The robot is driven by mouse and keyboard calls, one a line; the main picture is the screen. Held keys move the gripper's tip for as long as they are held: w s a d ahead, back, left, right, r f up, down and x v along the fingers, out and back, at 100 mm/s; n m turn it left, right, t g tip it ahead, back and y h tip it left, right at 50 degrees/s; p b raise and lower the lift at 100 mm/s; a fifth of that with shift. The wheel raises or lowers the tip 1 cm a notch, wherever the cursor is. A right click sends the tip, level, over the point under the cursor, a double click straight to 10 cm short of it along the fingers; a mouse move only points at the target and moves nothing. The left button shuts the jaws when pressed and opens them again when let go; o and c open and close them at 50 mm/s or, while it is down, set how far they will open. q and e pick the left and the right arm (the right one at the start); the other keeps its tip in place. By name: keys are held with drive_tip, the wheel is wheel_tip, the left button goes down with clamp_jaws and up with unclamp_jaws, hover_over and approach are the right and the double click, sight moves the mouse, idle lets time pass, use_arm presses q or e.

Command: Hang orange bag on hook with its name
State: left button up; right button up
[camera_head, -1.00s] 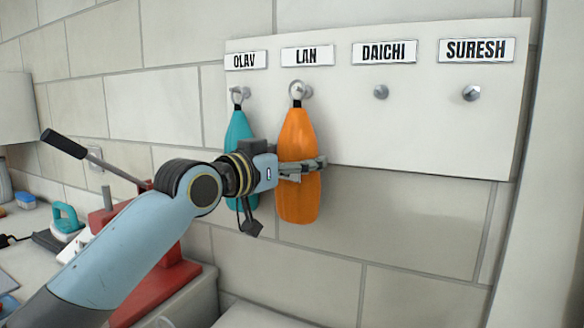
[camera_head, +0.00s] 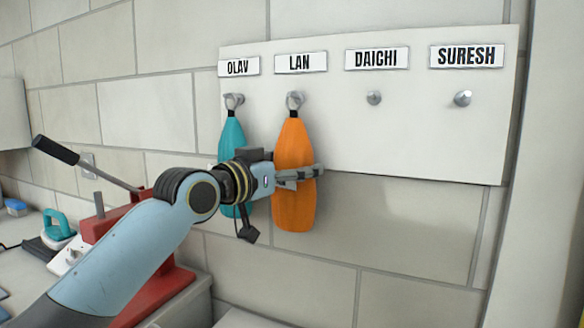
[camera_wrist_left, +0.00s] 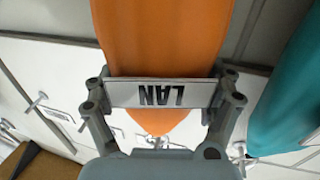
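The orange bag (camera_head: 295,210) is upright against the wall, its top at the hook (camera_head: 296,98) under the LAN label (camera_head: 300,62). Its ring appears to be over that hook, but the overlap is too small to be certain. My left gripper (camera_head: 312,173) reaches across the bag's middle from the left. In the left wrist view the two fingers (camera_wrist_left: 162,100) are against both sides of the orange bag (camera_wrist_left: 160,35). A white tag reading LAN (camera_wrist_left: 160,93), upside down here, lies on the bag between them. My right gripper is not in view.
A teal bag (camera_head: 232,130) hangs under OLAV, just left of the orange bag and partly behind my arm. The DAICHI hook (camera_head: 374,98) and SURESH hook (camera_head: 462,98) are bare. A red lever tool (camera_head: 110,215) stands at the lower left behind my arm.

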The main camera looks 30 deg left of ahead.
use_arm(q)
drive_tip(key=shift+o, duration=1)
drive_tip(key=shift+s+a+f, duration=0.1)
drive_tip(key=shift+s+f, duration=0.05)
drive_tip(key=shift+s, duration=0.05)
drive_tip(key=s+a, duration=0.2)
drive_tip(key=s, duration=0.9)
drive_tip(key=shift+s, duration=0.25)
drive_tip(key=shift+a, duration=0.1)
